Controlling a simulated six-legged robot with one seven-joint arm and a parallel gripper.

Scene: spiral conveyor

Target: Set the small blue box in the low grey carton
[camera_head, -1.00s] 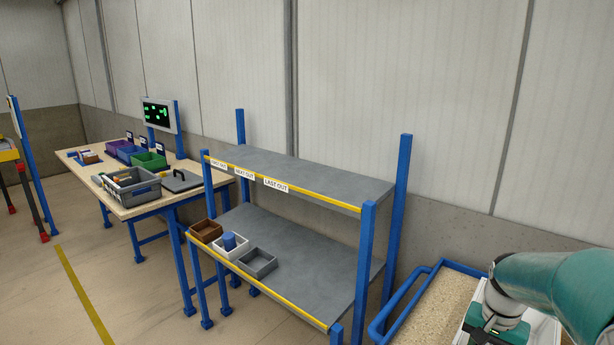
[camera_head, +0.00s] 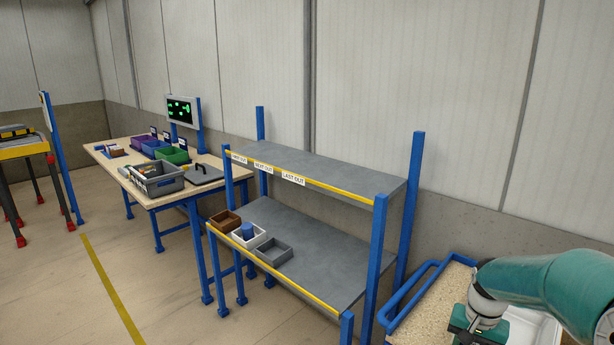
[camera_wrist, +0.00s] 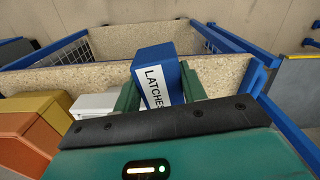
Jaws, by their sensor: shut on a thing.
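The small blue box (camera_wrist: 156,76), with a white label reading "LATCHES", is between the green fingers of my gripper (camera_wrist: 160,92) in the wrist view. My gripper is shut on it. In the head view my gripper (camera_head: 468,335) is at the lower right over the cart, and the box is not visible there. The low grey carton (camera_head: 272,252) sits on the lower shelf of the blue rack, the rightmost of three small cartons. It looks empty. My gripper is well to the right of it.
A white carton (camera_head: 249,236) holding a blue object and a brown carton (camera_head: 225,221) stand left of the grey one. The rack's blue front post (camera_head: 374,260) and upper shelf (camera_head: 320,173) border the space. The lower shelf is bare to the right. A cart (camera_head: 430,300) is beside my arm.

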